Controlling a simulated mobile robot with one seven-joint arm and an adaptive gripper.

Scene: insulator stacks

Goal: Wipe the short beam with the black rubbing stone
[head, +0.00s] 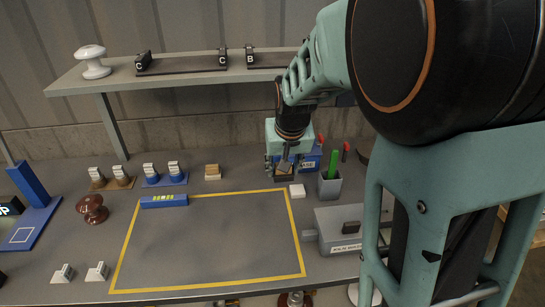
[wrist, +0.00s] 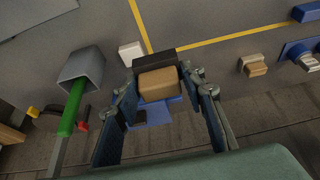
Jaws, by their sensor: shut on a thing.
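My gripper (head: 284,172) is above the back right of the table, beside a blue stand (head: 312,160) with a white label. In the wrist view, my gripper (wrist: 158,84) is shut on a tan-topped block with a black lower part, apparently the black rubbing stone (wrist: 153,62). Its underside is hidden. The blue stand also shows below it in the wrist view (wrist: 158,113). I cannot tell which object is the short beam.
The yellow-outlined area (head: 210,250) is mostly clear. A grey cup (head: 330,187) with a green stick, a white block (head: 297,191) and a grey box (head: 340,228) stand at the right. A brown knob (head: 92,208) and small stacks (head: 213,172) stand left and back. A shelf (head: 115,82) overhangs the back.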

